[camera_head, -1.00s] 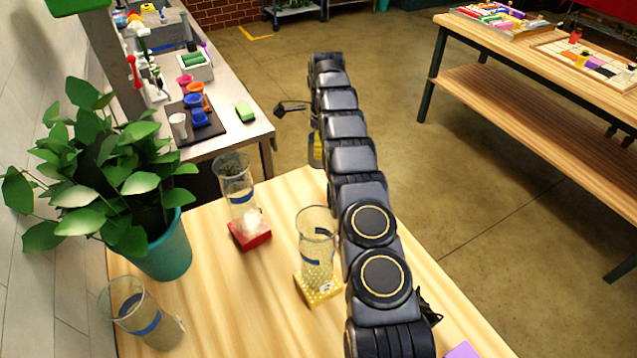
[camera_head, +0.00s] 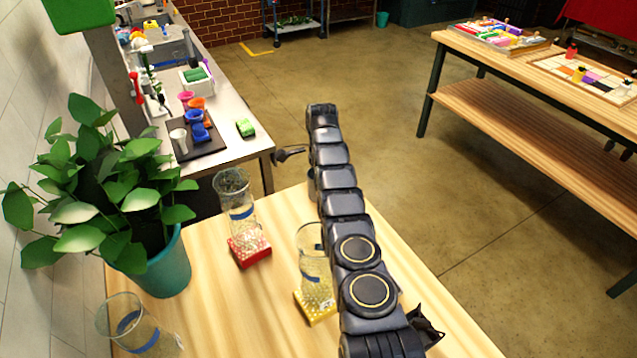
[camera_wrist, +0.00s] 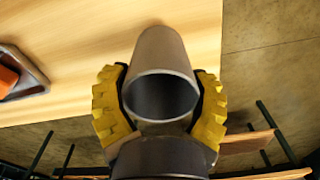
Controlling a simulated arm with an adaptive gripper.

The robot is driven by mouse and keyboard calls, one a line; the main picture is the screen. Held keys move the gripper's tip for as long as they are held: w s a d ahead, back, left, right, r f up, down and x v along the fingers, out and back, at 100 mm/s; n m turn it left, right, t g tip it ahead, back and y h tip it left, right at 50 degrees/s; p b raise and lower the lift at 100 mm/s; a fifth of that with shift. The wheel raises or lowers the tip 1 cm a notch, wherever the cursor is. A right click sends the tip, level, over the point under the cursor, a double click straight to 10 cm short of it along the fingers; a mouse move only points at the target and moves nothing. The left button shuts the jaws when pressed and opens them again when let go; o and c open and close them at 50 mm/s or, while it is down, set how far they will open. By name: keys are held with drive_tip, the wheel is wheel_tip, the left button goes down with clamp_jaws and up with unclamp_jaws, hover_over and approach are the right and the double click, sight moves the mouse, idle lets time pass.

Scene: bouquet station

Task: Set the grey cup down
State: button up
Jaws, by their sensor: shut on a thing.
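My gripper (camera_wrist: 160,108), with yellow padded fingers, is shut on a grey cup (camera_wrist: 160,50) in the wrist view. One finger presses on each side of the cup. The cup's round opening faces the camera and its inside looks dark and empty. A pale wooden surface shows behind the cup, but I cannot tell the gap between them.
A dark tray (camera_wrist: 37,82) with an orange thing shows at the wrist view's left. In the head view, glass cylinders stand on a red block (camera_head: 250,252) and a yellow block (camera_head: 318,312). A third glass (camera_head: 140,328) and a potted plant (camera_head: 158,265) stand left.

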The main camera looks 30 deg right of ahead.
drive_tip(key=shift+f, duration=0.6)
drive_tip(key=shift+f, duration=0.1)
drive_tip(key=o, duration=1.2)
